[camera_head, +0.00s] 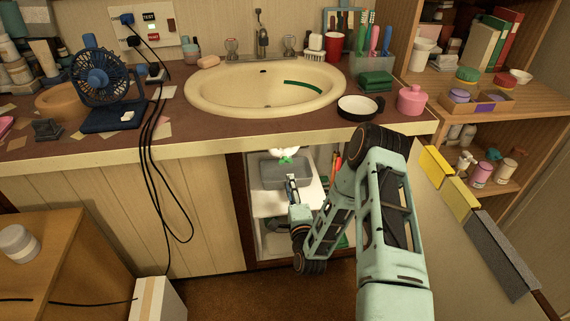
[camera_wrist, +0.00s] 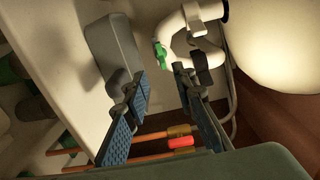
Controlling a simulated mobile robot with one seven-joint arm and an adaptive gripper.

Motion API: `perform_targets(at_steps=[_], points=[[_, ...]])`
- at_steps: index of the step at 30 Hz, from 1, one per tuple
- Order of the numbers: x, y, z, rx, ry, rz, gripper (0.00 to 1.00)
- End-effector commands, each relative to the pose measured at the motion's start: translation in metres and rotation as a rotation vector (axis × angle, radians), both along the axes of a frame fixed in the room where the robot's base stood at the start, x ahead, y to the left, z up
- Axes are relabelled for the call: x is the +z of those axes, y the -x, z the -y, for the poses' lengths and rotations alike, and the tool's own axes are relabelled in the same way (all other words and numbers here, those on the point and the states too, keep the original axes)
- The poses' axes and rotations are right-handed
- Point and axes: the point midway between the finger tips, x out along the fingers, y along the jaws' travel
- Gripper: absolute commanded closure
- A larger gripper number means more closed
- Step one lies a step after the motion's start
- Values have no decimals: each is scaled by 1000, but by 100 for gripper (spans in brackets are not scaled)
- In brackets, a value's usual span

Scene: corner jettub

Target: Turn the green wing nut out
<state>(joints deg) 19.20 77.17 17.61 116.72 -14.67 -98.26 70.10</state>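The green wing nut (camera_head: 286,159) is under the sink, on the white drain pipe (camera_head: 284,150). In the wrist view the green wing nut (camera_wrist: 161,56) shows at the side of the curved white pipe (camera_wrist: 181,22). My gripper (camera_head: 291,178) reaches into the open cabinet, below the wing nut in the head view. In the wrist view my gripper (camera_wrist: 159,80) has its two fingers apart with nothing between them. The wing nut shows just beyond the fingertips, and I see no contact. Part of the pipe is hidden behind the right finger.
A grey box (camera_wrist: 112,48) stands close to the left finger. The rounded basin underside (camera_wrist: 272,42) is at the upper right. Red-tipped orange rods (camera_wrist: 180,141) lie behind the fingers. The cabinet opening is narrow, with the counter edge (camera_head: 200,147) above my arm.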

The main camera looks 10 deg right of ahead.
Motion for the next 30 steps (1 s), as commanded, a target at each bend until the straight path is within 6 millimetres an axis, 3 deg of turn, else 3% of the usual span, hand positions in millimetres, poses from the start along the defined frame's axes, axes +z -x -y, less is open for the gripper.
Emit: perform_targets(at_steps=[5, 12, 18, 30], points=[[0, -21, 1, -2, -1, 9, 75], [-1, -67, 1, -2, 1, 8, 75], [0, -96, 1, -2, 1, 6, 75], [1, -107, 1, -2, 0, 3, 75]])
